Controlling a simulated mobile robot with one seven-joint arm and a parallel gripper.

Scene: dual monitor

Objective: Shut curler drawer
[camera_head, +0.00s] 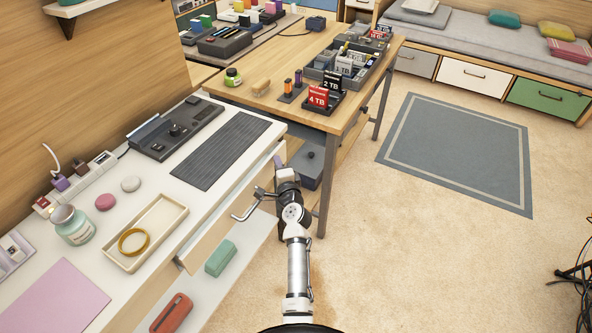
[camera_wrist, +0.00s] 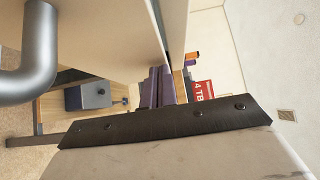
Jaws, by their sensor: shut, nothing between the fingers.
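The white desk has a pale wood drawer front (camera_head: 222,217) along its right side, with a bent metal bar handle (camera_head: 245,208). I cannot tell which drawer is the curler drawer, and no curlers show. In the wrist view the handle (camera_wrist: 28,60) looms large at the left, and a pale panel (camera_wrist: 95,30) lies beside my fingers. My gripper (camera_head: 280,163) is at the far right end of this drawer front, beside the desk corner. Its dark purple fingers (camera_wrist: 161,88) are together and empty, close to the panel; I cannot tell whether they touch it.
The wooden table (camera_head: 262,100) stands just beyond my gripper, with a grey box (camera_head: 308,165) beneath it. Low shelf space under the desk holds a green case (camera_head: 220,258) and a red case (camera_head: 172,314).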

